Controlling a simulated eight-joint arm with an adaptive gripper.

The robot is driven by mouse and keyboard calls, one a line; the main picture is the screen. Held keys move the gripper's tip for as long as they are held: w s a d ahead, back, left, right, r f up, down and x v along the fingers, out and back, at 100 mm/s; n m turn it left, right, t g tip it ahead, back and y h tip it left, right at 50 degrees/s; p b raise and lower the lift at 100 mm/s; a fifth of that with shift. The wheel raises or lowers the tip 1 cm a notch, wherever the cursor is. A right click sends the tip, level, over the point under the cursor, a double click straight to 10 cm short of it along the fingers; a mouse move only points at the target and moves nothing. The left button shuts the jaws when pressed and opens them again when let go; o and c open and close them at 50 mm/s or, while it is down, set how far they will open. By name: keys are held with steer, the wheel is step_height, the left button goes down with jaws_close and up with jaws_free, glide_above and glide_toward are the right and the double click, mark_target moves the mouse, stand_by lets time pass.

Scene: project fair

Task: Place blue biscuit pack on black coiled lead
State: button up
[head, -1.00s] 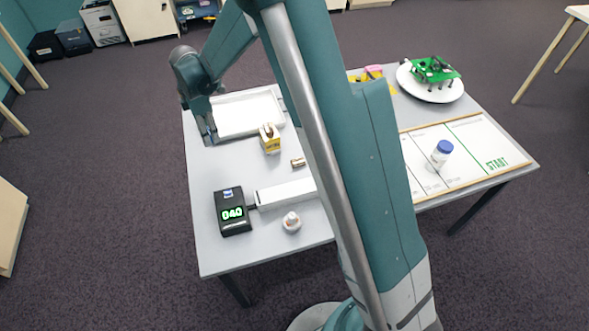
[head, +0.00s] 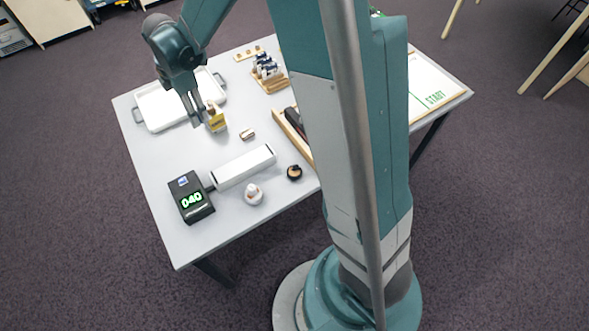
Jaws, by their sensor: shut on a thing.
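My gripper (head: 195,115) is above the table in front of the white tray, just left of a small yellow box. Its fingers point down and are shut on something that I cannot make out. I cannot make out a blue biscuit pack anywhere; it may be hidden in or behind the fingers. A small round black thing with a tan top (head: 294,172) lies near the table's front edge, right of the white bar. It may be the black coiled lead, but I cannot tell. My arm hides part of the table's right side.
The white tray (head: 141,118) lies at the back left. The yellow box (head: 217,121) stands close to my fingers. A black display unit (head: 191,198), a white bar (head: 243,167) and a white knob-like thing (head: 253,194) are at the front. A wooden rack (head: 275,84) is behind.

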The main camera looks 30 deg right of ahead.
steer(key=s+d+r, duration=0.1)
steer(key=s+d, duration=1.2)
steer(key=m, duration=0.2)
glide_above(295, 170)
steer(key=shift+f+b, duration=0.35)
steer(key=shift+f, duration=0.1)
steer(key=shift+f, duration=0.1)
steer(key=shift+f+b, duration=0.95)
steer(key=shift+f, duration=1.9)
steer(key=shift+f, duration=0.1)
steer(key=shift+f+b, duration=0.75)
steer(key=shift+f, duration=1.25)
steer(key=shift+f, duration=0.15)
